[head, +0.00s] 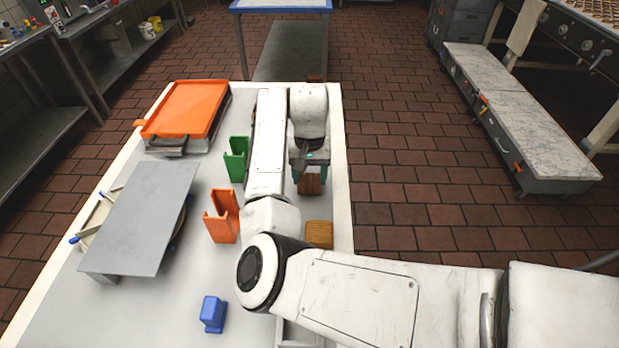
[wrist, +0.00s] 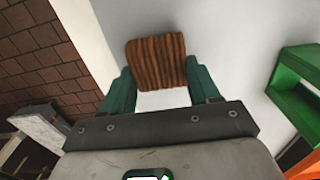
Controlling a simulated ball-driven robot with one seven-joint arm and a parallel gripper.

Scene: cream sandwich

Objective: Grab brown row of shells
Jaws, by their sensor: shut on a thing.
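A brown, ridged row of shells (wrist: 156,62) sits at the tips of my gripper's green fingers in the wrist view. My gripper (wrist: 160,88) is shut on it, one finger at each side. In the head view the brown row (head: 310,185) hangs below my gripper (head: 309,176), near the table's right edge. I cannot tell whether it touches the table. A second, lighter brown ridged row (head: 319,234) lies nearer on the table, partly hidden by my arm.
On the table (head: 170,300) are an orange tray (head: 187,107), a grey slanted plate (head: 142,220), a green holder (head: 236,160), an orange holder (head: 222,217) and a blue block (head: 213,314). The front middle of the table is mostly clear.

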